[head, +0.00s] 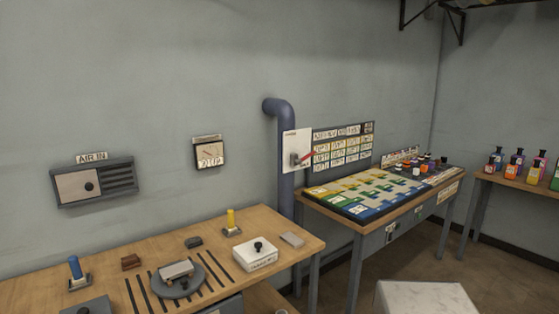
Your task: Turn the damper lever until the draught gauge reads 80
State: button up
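A lever with a red handle (309,155) sits on a white plate (290,143) fixed to the blue-grey pipe (286,195) by the back wall. I take it for the damper lever. Its red arm points to the right and slightly up. A small square gauge with a pale face (209,152) hangs on the wall left of the pipe. I take it for the draught gauge. A thin needle slants across its face, but the scale and reading are too small to read. My gripper is not in view.
An "AIR IN" vent box (94,182) is on the left wall. A wooden bench (140,251) with blocks and a round plate stands below the gauge. A table with a coloured board (378,190) stands right of the pipe. A pale flat-topped block (428,298) is at the front.

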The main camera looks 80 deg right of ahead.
aim_at(299, 162)
jog(key=u, duration=0.55)
jog(key=k, duration=2.1)
jog(key=z, duration=1)
